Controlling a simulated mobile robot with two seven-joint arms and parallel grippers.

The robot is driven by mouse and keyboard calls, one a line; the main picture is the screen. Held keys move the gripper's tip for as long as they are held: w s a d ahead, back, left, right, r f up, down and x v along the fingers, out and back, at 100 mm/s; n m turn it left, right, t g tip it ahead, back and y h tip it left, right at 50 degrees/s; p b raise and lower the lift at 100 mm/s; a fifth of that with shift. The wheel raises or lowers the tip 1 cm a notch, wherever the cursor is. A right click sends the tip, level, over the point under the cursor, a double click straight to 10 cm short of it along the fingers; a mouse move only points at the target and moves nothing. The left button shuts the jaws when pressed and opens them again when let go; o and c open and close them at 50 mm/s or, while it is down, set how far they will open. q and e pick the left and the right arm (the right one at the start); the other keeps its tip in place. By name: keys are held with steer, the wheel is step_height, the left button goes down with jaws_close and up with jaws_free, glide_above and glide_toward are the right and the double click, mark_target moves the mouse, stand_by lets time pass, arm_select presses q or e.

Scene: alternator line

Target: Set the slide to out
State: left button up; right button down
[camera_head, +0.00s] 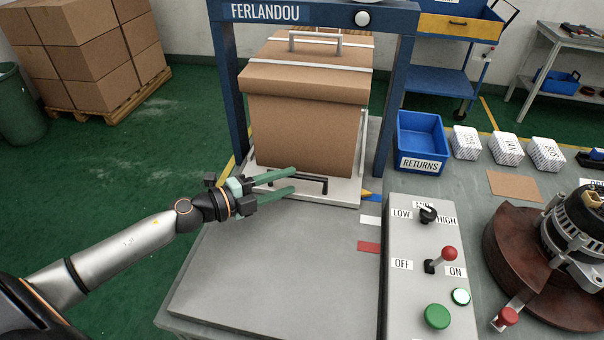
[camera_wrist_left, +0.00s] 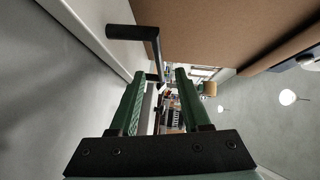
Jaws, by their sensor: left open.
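The slide (camera_head: 345,194) is a pale plate under a large lidded cardboard box (camera_head: 305,125), inside a blue frame. Its black bar handle (camera_head: 312,179) is on the near edge; it also shows in the left wrist view (camera_wrist_left: 132,32). A yellow pointer (camera_head: 365,192) at the slide's right corner is beside a blue mark (camera_head: 376,197). White (camera_head: 370,221) and red (camera_head: 368,247) marks lie nearer me. My left gripper (camera_head: 294,181) is open, its green fingers (camera_wrist_left: 158,76) reaching to the handle. Whether they touch it, I cannot tell. My right gripper is out of view.
The grey bed (camera_head: 270,260) in front of the slide is bare. A control box (camera_head: 405,295) with a knob, lever and buttons stands right of it. A blue RETURNS bin (camera_head: 422,135), white packs and an alternator (camera_head: 580,225) are farther right.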

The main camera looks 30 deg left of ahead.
mark_target(298, 178)
arm_select(q)
steer(key=shift+p+x, duration=0.4)
steer(key=shift+x, duration=2.1)
steer(key=shift+c, duration=0.3)
jaws_close()
